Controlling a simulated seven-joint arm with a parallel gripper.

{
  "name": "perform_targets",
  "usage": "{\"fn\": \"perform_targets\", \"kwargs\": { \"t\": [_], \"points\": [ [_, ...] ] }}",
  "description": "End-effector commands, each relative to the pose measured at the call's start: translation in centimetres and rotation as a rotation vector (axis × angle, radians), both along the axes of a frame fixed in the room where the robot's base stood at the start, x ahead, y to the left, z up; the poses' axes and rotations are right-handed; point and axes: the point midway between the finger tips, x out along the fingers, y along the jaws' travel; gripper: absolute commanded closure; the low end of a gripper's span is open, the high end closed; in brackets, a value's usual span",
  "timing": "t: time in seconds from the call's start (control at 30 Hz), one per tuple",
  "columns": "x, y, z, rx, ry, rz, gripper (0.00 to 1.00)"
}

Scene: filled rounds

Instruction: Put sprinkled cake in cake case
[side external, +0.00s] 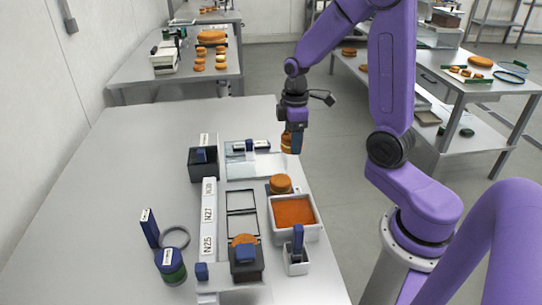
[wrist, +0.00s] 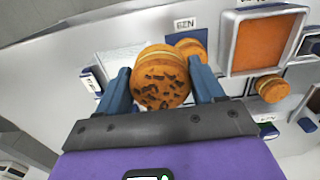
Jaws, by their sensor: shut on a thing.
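My gripper (wrist: 160,85) is shut on a round filled cake (wrist: 160,78) with dark sprinkles on its face, tilted between the two blue fingers. In the side view my gripper (side external: 291,143) holds this cake (side external: 285,142) in the air above the far end of the bench strip. A dark open box (side external: 202,163) with a blue tab and a small label stands at the left of the strip. Another dark box (side external: 246,268) with a blue tab stands at the near end.
A plain filled cake (side external: 280,183) sits beside a white-rimmed tray (side external: 318,228) of orange filling. Another cake (side external: 243,240) is at the near dark box. A grey ring (side external: 188,236) and a green-banded tin (side external: 171,268) stand at left. The bench's left side is mostly clear.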

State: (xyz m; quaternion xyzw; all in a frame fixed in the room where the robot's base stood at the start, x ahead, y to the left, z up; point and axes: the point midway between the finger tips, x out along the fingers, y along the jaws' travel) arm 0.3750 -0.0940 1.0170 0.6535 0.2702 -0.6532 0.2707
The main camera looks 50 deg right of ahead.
Motion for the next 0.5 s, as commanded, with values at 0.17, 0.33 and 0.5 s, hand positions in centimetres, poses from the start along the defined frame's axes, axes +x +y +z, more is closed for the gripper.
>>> {"fn": "perform_targets", "kwargs": {
  "t": [0.17, 0.33, 0.5],
  "points": [
    [2.9, -0.8, -1.4, 0.001, 0.002, -0.001, 0.46],
    [5.3, -1.4, -3.2, 0.001, 0.004, -0.001, 0.46],
    [7.1, -1.8, -5.5, 0.0, 0.003, -0.001, 0.46]
  ]
}}
